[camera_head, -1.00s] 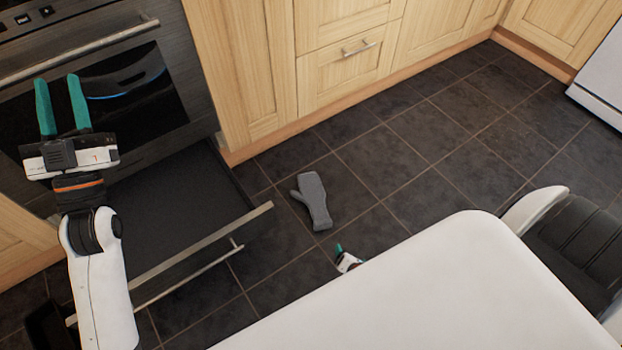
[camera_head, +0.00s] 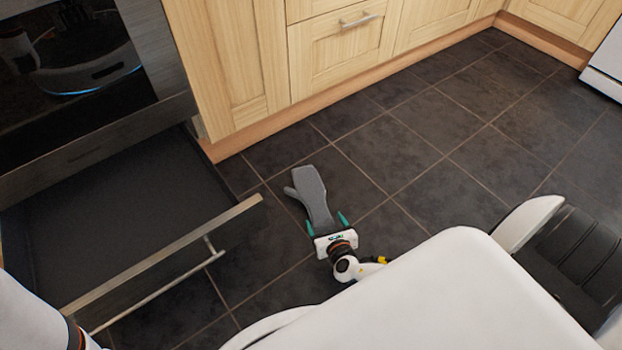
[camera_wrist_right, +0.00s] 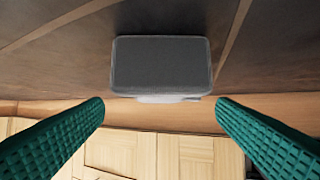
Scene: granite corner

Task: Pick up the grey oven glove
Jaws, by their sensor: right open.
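The grey oven glove (camera_head: 312,193) lies on the dark tiled floor in the head view, its thumb to the left and its cuff end toward my right gripper. My right gripper (camera_head: 325,222) is open, its teal fingers on either side of the cuff end. In the right wrist view the glove's cuff end (camera_wrist_right: 161,64) shows ahead, centred between the two open fingers (camera_wrist_right: 160,112) and beyond their tips. No contact is visible. My left gripper is out of the head view; only part of its arm shows at bottom left.
An open oven drawer (camera_head: 120,215) with a metal front edge stands left of the glove. Wooden cabinets (camera_head: 345,45) line the back. A white appliance (camera_head: 606,65) is at the far right. Floor tiles (camera_head: 450,150) right of the glove are clear.

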